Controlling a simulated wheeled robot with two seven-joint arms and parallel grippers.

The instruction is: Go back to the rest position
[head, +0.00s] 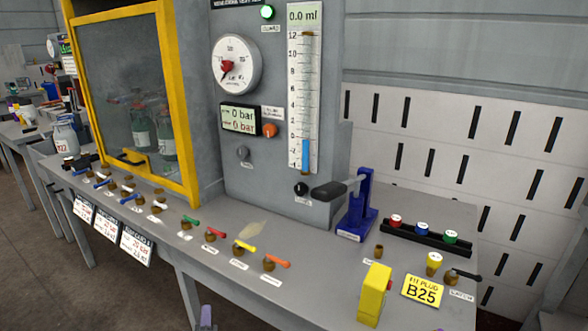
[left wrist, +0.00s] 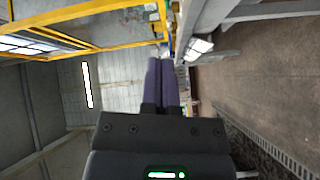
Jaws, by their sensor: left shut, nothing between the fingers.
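My left gripper (head: 206,318) shows only as a purple fingertip at the bottom edge of the head view, in front of the bench and apart from it. In the left wrist view its two purple fingers (left wrist: 162,82) point up the picture, lie together and hold nothing. A tiny sliver at the bottom edge of the head view, right of the middle, may be my right gripper; its jaws are hidden.
The grey bench (head: 215,262) carries a row of coloured valves, a yellow-framed cabinet (head: 180,100), a gauge panel (head: 265,190), a blue lever press (head: 357,210) and a yellow block (head: 374,294). Open brown floor (head: 60,270) lies at the left front.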

